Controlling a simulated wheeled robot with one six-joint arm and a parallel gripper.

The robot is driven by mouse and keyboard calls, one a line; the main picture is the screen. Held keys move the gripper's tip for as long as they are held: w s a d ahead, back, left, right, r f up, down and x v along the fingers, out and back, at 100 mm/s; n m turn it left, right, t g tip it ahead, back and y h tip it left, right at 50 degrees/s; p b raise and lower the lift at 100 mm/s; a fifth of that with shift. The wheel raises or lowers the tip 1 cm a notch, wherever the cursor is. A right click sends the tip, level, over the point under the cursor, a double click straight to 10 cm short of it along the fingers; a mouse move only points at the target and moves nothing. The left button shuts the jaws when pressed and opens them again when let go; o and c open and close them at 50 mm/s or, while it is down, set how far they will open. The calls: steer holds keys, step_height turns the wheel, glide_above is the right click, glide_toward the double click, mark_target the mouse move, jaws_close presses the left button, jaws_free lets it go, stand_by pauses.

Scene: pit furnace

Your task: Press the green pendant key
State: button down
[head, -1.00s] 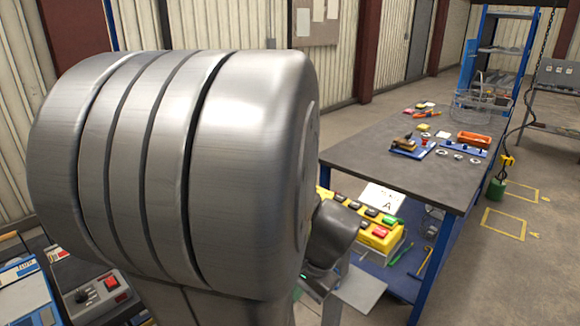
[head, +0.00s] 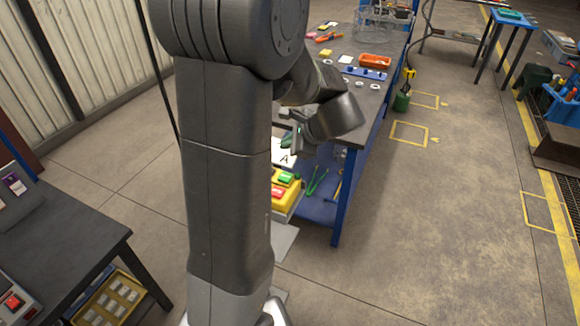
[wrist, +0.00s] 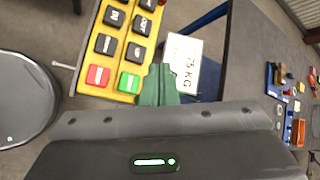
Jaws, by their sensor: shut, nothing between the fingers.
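The yellow pendant (wrist: 113,52) is in the upper left of the wrist view, with black keys, a red key (wrist: 98,75) and a green key (wrist: 130,82) at its near end. In the head view the pendant (head: 290,198) is partly hidden behind my arm; its green key (head: 287,178) shows. My gripper (wrist: 158,70) is shut and empty, its dark green fingers just right of the green key in the wrist view. I cannot tell the height of the tips over the pendant. In the head view my gripper (head: 290,141) is above the pendant.
A white card (wrist: 185,66) reading "75 KG" is right of the fingers. The workbench (head: 345,100) stands behind with a blue lower shelf (head: 315,205) and an orange tray (head: 375,61). A dark table (head: 70,235) is at left. Open floor lies to the right.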

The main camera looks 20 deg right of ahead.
mark_target(289, 178)
steer(key=shift+d, duration=0.1)
stand_by(0.3)
step_height(289, 178, down, 9)
steer(key=b, duration=0.7)
steer(key=shift+r, duration=0.1)
stand_by(1.7)
steer(key=shift+f+b, duration=0.35)
steer(key=shift+f, duration=0.05)
steer(key=shift+f+b, duration=0.35)
steer(key=shift+f, duration=0.1)
stand_by(0.5)
steer(key=shift+r, duration=0.15)
steer(key=shift+r+p, duration=0.7)
steer(key=shift+r, duration=0.05)
